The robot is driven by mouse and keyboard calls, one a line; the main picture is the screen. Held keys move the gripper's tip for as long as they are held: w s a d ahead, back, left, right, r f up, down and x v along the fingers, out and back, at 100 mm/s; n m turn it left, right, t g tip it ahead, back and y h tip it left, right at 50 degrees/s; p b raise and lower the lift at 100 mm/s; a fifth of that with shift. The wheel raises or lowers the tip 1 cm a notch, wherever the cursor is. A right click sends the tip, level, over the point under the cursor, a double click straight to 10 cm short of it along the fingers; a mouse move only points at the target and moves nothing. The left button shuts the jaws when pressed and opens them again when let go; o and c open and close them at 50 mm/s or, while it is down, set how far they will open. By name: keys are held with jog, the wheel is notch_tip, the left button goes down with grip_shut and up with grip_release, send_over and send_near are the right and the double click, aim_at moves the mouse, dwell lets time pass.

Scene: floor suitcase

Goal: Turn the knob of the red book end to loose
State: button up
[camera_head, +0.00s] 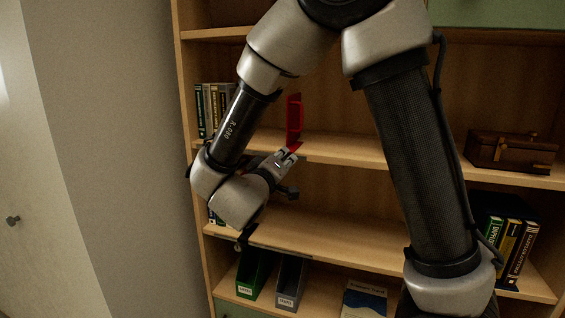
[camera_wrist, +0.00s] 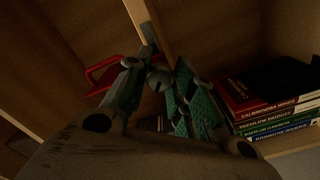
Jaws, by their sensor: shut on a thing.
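The red book end (camera_head: 294,118) stands upright at the edge of the middle shelf in the head view. In the wrist view, part of its red frame (camera_wrist: 103,72) shows at the left, behind a finger. My gripper (camera_head: 284,158) is at the book end's foot, at the shelf edge. In the wrist view, my gripper (camera_wrist: 157,86) has its fingers on either side of a small grey round knob (camera_wrist: 158,77) and is shut on it. The fingers hide part of the knob, and I cannot read its setting.
Books (camera_head: 212,108) stand on the shelf left of the book end. A stack of books (camera_wrist: 265,112) lies close at the right in the wrist view. A brown wooden box (camera_head: 510,151) sits farther right. Green and grey file holders (camera_head: 289,282) stand below.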

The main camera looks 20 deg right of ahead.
jog(key=shift+n, duration=3.9)
jog(key=o, duration=1)
jog(key=shift+o, duration=0.2)
jog(key=v, duration=1.2)
